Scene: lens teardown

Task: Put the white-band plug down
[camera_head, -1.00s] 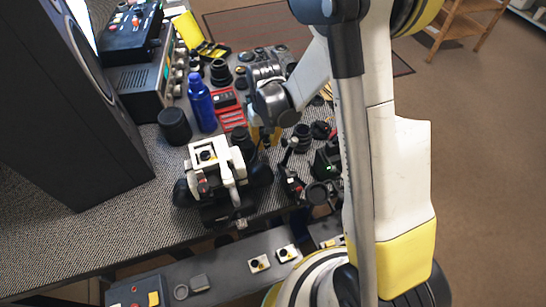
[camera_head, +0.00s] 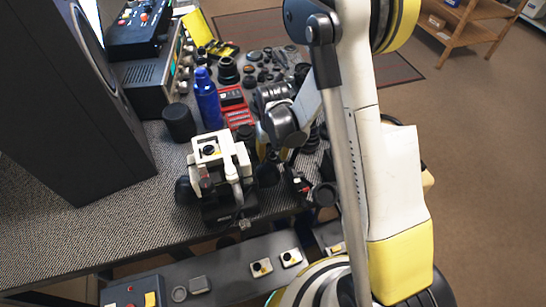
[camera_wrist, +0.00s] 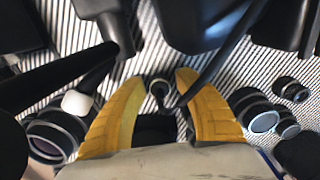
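My gripper (camera_wrist: 162,76) shows in the wrist view as two curved yellow fingers, spread apart over the striped mat. Between the fingertips is a small dark round piece with a pale ring (camera_wrist: 159,88); this may be the white-band plug. Striped surface shows on both sides of it, so the fingers do not appear to press on it. Whether it rests on the mat I cannot tell. In the head view my gripper (camera_head: 262,138) is low over the bench, right of the white-and-black device (camera_head: 212,155), mostly hidden behind my wrist. The plug cannot be made out there.
Lens barrels stand close by both fingers, one at left (camera_wrist: 55,132) and one at right (camera_wrist: 256,112). Large dark parts fill the wrist view's top. A blue bottle (camera_head: 207,100), a red tray (camera_head: 237,108) and a black cylinder (camera_head: 179,122) crowd the bench (camera_head: 100,215).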

